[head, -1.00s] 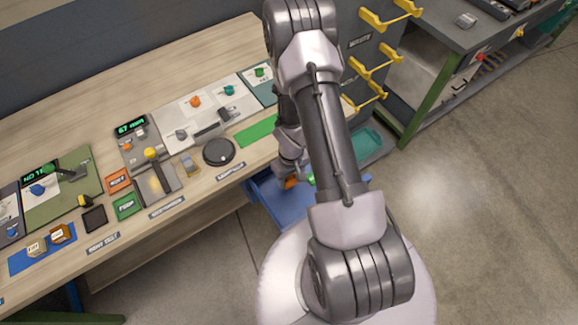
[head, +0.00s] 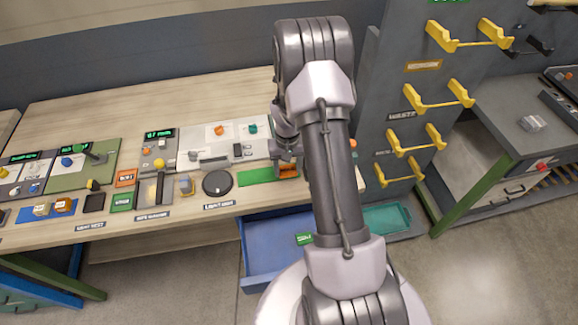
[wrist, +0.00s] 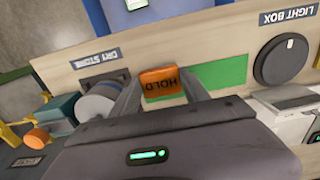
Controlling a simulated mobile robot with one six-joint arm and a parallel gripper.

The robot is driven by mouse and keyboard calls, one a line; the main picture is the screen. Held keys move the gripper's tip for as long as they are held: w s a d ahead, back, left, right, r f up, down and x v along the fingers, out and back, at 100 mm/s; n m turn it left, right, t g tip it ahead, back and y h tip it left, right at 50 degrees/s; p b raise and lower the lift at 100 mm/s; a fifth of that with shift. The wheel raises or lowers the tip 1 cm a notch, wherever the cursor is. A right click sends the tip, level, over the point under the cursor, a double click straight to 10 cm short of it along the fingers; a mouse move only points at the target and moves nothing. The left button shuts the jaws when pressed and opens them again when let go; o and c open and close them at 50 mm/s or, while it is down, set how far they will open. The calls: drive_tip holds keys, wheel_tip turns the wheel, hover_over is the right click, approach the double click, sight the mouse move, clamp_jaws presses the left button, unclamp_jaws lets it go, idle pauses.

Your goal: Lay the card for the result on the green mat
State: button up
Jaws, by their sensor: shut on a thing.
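My gripper (head: 287,164) is shut on an orange card (wrist: 159,82) marked HOLD, seen between the two grey fingers in the wrist view. The card shows as a small orange patch in the head view (head: 288,171). The card is at the right end of the green mat (head: 256,176), over it or touching it; I cannot tell which. The mat also shows in the wrist view (wrist: 226,74), bare to the right of the card. A green card (head: 304,238) lies in the open blue drawer (head: 262,254) below the bench edge.
A round black light box disc (head: 217,183) sits left of the mat. An orange card (head: 125,177) and a green card (head: 122,201) lie farther left. A grey cabinet with yellow handles (head: 416,142) stands right of my arm.

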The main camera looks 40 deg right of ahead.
sight(290, 166)
drive_tip(key=w+d, duration=0.2)
drive_tip(key=shift+w+d+f, duration=0.15)
drive_tip(key=shift+d+f, duration=0.1)
drive_tip(key=shift+d, duration=0.05)
drive_tip(key=shift+w+d+f, duration=0.1)
drive_tip(key=shift+w+f, duration=0.05)
drive_tip(key=shift+f, duration=0.1)
drive_tip(key=shift+f+b, duration=0.35)
drive_tip(key=shift+f, duration=1.15)
drive_tip(key=shift+f, duration=0.15)
drive_tip(key=o, duration=1)
